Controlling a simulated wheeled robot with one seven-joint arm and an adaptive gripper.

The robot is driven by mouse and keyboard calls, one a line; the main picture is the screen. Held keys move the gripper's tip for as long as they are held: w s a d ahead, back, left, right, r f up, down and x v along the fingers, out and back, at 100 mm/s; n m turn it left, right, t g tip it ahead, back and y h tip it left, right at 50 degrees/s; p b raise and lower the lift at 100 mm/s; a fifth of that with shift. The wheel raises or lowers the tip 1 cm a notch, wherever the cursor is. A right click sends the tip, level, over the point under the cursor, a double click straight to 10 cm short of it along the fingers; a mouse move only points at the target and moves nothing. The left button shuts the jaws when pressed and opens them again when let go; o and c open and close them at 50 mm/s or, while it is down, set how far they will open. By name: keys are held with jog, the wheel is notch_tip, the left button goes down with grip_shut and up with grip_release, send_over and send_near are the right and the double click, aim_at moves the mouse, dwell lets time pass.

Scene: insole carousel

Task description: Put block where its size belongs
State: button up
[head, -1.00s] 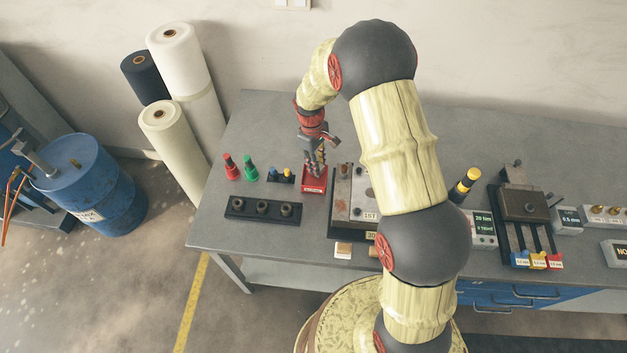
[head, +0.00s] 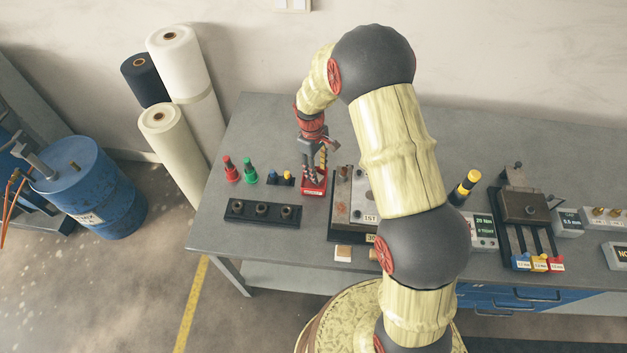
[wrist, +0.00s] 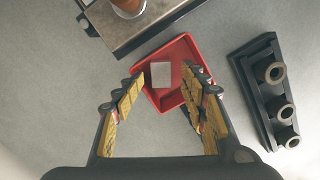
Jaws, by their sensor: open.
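A small light-grey block (wrist: 161,74) lies in a red tray (wrist: 178,50) in the wrist view. In the head view the red tray (head: 314,188) stands left of the plate fixture, and the block cannot be made out there. My gripper (head: 315,171) is open above the tray, pointing down. In the wrist view its two fingers spread either side of the block, with nothing held between them. A stand with blue (head: 521,262), yellow (head: 539,263) and red (head: 556,263) labelled lanes is at the right of the bench; the label text is too small to read surely.
A black base with several round sockets (head: 262,211) sits left of the tray. A metal plate fixture (head: 341,205) is close on the tray's right. Red (head: 231,172) and green (head: 250,172) bottles stand behind. A yellow-black post (head: 466,187) rises between the fixture and the stand.

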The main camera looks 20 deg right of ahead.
notch_tip(320, 180, up, 12)
jog(key=w, duration=0.1)
jog(key=shift+a, duration=0.45)
jog(key=shift+w+f+m, duration=0.1)
jog(key=shift+m, duration=0.2)
jog(key=s+r+m+t+b, duration=0.2)
jog(key=s+r, duration=0.3)
jog(key=s, duration=0.5)
jog(key=s+r+m+t+b, duration=0.2)
jog(key=s+r, duration=0.3)
jog(key=s, duration=0.5)
jog(key=s+d+r+m+t+b, duration=0.1)
jog(key=s+r+m+t+b, duration=0.1)
jog(key=s+r, duration=0.3)
jog(key=shift+s+r+m+t+y+b, duration=0.45)
jog(key=shift+s+b, duration=0.25)
jog(key=shift+s, duration=1.7)
jog(key=shift+f, duration=0.1)
